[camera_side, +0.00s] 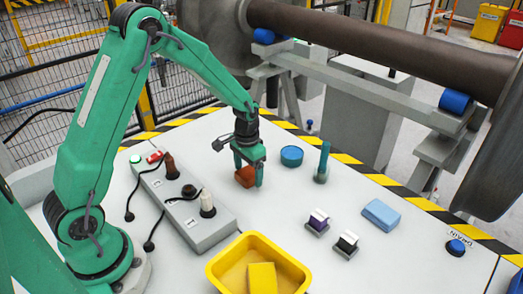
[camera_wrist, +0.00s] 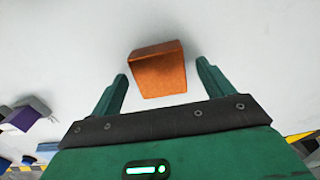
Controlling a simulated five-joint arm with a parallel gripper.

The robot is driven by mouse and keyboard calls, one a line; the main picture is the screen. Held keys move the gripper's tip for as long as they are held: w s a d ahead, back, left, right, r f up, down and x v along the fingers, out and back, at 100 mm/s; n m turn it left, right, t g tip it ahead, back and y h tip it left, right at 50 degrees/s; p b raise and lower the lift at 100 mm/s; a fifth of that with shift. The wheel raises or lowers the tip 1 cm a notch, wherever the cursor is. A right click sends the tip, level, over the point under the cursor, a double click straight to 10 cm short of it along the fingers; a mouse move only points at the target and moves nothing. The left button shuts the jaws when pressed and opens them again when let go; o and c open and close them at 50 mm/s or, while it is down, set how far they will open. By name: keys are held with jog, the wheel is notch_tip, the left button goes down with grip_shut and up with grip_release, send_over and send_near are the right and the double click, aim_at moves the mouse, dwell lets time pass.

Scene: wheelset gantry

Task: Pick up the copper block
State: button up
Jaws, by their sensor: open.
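The copper block (camera_side: 244,176) is an orange-brown cube on the white table, partly hidden behind a green finger in the side view. In the wrist view the copper block (camera_wrist: 158,70) lies ahead of and between the fingertips, with a gap on each side. My gripper (camera_side: 251,173) is open and low over the table at the block. In the wrist view my gripper (camera_wrist: 160,70) shows both green fingers spread apart, with nothing held.
A grey power strip (camera_side: 185,215) with plugs stands left of the block. A teal round container (camera_side: 291,156) and an upright teal peg (camera_side: 323,162) are to the right. A yellow tray (camera_side: 222,269), a blue block (camera_side: 381,214) and small connectors stand nearer the front.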

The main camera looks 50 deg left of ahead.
aim_at(249, 172)
jog(key=c, duration=1.5)
jog(key=shift+r, duration=0.15)
jog(key=shift+w+r, duration=0.1)
jog(key=shift+r, duration=0.65)
notch_tip(249, 172, up, 2)
jog(key=shift+r, duration=0.15)
jog(key=s+d+r, duration=0.1)
jog(key=d+r, duration=0.1)
jog(key=d, duration=0.1)
jog(key=s+d+r, duration=0.2)
jog(key=d, duration=0.2)
jog(key=s+d+r, duration=0.2)
jog(key=d+r, duration=0.1)
jog(key=shift+d, duration=0.3)
